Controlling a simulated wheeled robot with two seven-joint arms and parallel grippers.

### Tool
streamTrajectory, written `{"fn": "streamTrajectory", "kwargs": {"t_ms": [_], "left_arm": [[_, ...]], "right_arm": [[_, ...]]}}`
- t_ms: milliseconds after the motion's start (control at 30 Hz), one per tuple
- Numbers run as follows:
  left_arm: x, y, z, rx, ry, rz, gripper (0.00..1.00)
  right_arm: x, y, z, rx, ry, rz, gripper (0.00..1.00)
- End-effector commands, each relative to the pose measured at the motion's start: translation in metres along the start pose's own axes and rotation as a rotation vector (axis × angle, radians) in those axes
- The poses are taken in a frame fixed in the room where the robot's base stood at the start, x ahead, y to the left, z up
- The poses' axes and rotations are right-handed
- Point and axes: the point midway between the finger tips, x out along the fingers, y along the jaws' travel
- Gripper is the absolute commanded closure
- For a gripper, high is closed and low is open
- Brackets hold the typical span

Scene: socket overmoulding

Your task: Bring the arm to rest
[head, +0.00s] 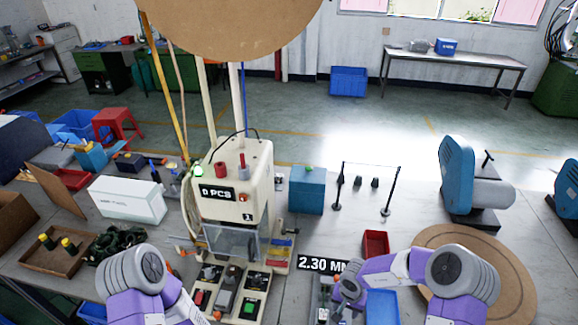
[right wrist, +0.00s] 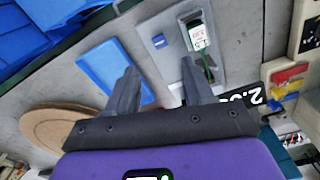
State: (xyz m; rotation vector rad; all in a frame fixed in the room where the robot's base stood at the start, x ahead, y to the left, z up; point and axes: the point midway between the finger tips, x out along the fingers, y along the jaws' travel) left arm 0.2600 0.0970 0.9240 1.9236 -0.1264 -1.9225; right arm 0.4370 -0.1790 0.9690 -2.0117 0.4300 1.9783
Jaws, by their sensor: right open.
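My right arm (head: 460,272) reaches in from the lower right, with its wrist bent towards the middle of the bench. My right gripper (right wrist: 160,80) shows two dark fingers spread apart with nothing between them, above the bench top. In the head view the right gripper (head: 340,308) is small and partly hidden by its own wrist. My left arm (head: 140,275) shows at the lower left, and its gripper is out of view.
A grey tray (right wrist: 226,60) with a green and white part (right wrist: 198,38) lies beyond the right fingers. A blue tray (right wrist: 105,75), a red bin (head: 376,243) and a round brown board (head: 512,275) lie nearby. The moulding machine (head: 238,175) stands left of the right arm.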

Motion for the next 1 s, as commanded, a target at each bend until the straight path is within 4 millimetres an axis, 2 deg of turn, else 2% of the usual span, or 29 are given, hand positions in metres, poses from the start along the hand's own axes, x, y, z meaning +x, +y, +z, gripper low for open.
{"fn": "streamTrajectory", "kwargs": {"t_ms": [367,567,767,1000], "left_arm": [[0.0,0.0,-0.001,0.001,0.002,0.0,0.57],[0.0,0.0,0.0,0.0,0.0,0.0,0.57],[0.0,0.0,0.0,0.0,0.001,0.0,0.57],[0.0,0.0,0.0,0.0,0.001,0.0,0.57]], "right_arm": [[0.02,0.013,0.01,-0.027,0.112,0.023,0.48],[0.033,0.013,0.029,-0.061,0.172,-0.02,0.48],[0.044,0.005,0.069,-0.111,0.171,-0.132,0.48],[0.047,-0.004,0.138,-0.157,0.051,-0.277,0.48]]}}
